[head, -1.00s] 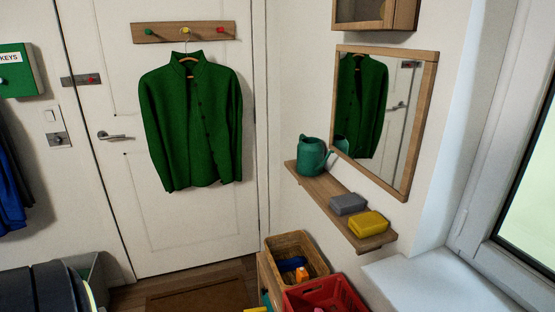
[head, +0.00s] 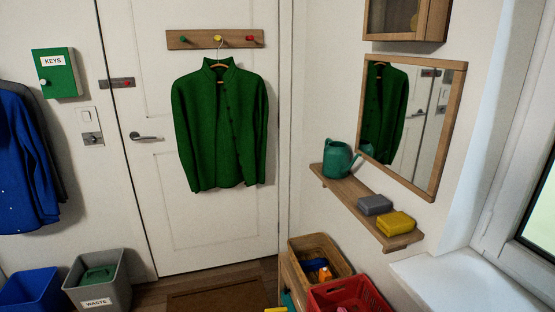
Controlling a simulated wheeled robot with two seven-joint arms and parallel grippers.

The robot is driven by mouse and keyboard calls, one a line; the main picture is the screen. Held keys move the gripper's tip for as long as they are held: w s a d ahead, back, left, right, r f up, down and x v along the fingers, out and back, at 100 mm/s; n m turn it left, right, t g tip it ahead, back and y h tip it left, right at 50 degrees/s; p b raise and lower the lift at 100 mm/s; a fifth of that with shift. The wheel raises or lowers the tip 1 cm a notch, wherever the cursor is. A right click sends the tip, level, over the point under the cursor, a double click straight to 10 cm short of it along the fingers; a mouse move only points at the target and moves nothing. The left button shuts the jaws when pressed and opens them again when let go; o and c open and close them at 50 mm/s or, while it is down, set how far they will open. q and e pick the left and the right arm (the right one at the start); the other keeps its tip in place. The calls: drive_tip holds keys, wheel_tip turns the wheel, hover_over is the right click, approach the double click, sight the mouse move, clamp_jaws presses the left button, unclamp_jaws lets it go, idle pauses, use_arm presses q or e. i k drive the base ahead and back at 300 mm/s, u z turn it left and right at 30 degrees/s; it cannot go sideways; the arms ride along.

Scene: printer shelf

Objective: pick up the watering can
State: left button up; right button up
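The green watering can (head: 337,160) stands upright on the far left end of the wooden wall shelf (head: 352,195), below the mirror. Its spout points to the right, toward the mirror's lower edge. Neither of my grippers shows in the head view, so nothing is seen touching the can.
A grey box (head: 375,204) and a yellow box (head: 396,223) lie on the shelf's near end. The mirror (head: 412,125) hangs just above. A white sill (head: 455,282) juts out at right.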

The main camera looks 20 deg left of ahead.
sight(336, 165)
drive_tip(key=u, duration=0.35)
drive_tip(key=i, duration=0.5)
drive_tip(key=u, duration=1.55)
